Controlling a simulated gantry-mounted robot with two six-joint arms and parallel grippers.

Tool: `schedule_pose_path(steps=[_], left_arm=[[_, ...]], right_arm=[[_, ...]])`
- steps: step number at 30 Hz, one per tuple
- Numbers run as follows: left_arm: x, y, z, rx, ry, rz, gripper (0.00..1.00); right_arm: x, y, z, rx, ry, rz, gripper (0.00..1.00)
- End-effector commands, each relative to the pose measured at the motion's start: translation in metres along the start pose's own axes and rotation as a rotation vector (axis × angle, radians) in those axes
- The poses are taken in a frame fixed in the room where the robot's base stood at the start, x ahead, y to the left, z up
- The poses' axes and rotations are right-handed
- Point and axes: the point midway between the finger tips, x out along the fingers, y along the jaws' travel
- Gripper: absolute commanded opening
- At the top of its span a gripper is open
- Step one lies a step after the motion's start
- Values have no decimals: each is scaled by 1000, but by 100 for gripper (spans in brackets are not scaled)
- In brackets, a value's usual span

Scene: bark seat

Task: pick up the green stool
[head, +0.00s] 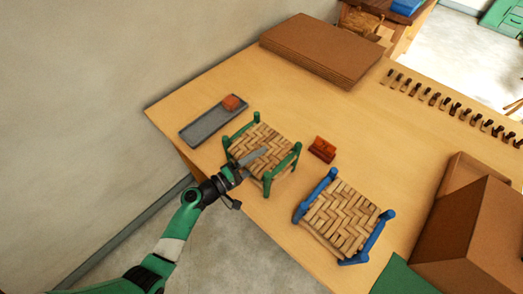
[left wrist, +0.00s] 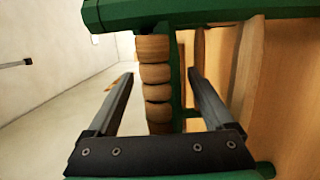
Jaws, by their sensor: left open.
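The green stool (head: 257,136) has green posts and a woven tan seat. It stands upright on the wooden table near its front edge. My left gripper (head: 256,155) reaches over the seat's near side in the head view. In the left wrist view, the gripper (left wrist: 161,76) is open, with one dark finger on each side of the stool's woven strands (left wrist: 155,75). A green bar of the stool crosses the top of that view. I cannot tell whether the fingers touch the strands. My right gripper is in neither view.
A blue stool (head: 343,216) stands to the right, with a small orange-red object (head: 322,149) between the stools. A grey tray (head: 206,124) with an orange block (head: 232,102) lies to the left. Brown sheets (head: 320,48) are stacked behind. A cardboard box (head: 481,232) stands far right.

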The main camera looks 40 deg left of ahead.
Motion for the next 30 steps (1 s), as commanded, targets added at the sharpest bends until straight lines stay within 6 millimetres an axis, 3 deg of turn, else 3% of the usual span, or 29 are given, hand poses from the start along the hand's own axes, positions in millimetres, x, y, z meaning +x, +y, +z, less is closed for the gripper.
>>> schedule_pose_path(steps=[4, 11, 25, 30], left_arm=[[20, 0, 0, 0, -1, 1, 86], [22, 0, 0, -1, 1, 0, 86], [22, 0, 0, -1, 0, 0, 3], [22, 0, 0, -1, 0, 0, 0]], right_arm=[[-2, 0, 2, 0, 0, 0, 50], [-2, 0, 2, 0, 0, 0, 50], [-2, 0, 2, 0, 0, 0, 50], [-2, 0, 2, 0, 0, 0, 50]])
